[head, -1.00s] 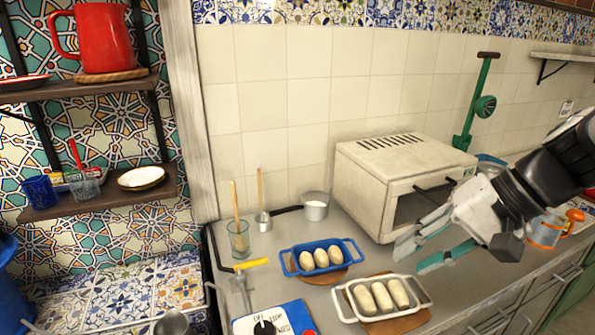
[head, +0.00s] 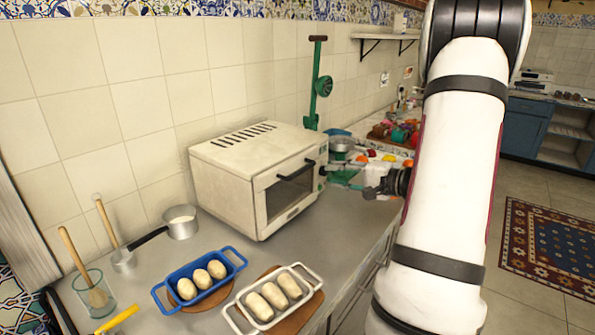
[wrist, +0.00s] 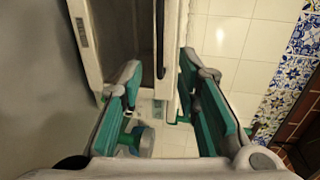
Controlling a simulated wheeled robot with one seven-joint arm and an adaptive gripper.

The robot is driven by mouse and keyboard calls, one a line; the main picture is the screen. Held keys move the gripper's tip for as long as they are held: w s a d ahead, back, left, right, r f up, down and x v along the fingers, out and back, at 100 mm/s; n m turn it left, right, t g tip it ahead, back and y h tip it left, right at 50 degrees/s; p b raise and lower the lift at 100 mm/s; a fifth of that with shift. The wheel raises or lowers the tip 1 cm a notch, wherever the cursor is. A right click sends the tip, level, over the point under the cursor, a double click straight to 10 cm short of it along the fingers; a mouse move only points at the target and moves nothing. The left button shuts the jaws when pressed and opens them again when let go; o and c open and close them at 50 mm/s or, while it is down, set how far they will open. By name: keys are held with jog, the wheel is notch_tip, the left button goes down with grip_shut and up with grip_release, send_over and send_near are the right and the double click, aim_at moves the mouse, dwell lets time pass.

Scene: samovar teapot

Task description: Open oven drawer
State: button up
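The cream countertop oven (head: 235,175) stands on the counter against the tiled wall. Its front door (head: 287,190) is closed, with a dark window and a black bar handle (head: 296,170) near the top. My gripper (head: 334,169) is at the right end of the oven front, beside its control panel, partly hidden by my own arm links. In the wrist view the green-padded fingers (wrist: 158,85) are open and apart, with nothing between them. The handle shows there as a dark bar (wrist: 160,40) beyond the fingertips, and I see no contact with it.
A blue dish (head: 197,285) and a white dish (head: 236,318), each with dough pieces, sit in front of the oven. A saucepan (head: 181,228) is left of it. The counter just before the door is clear.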

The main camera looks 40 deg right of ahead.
aim_at(304, 171)
jog(key=p+x, duration=0.1)
jog(key=x, duration=1.1)
jog(key=shift+c, duration=0.4)
grip_shut()
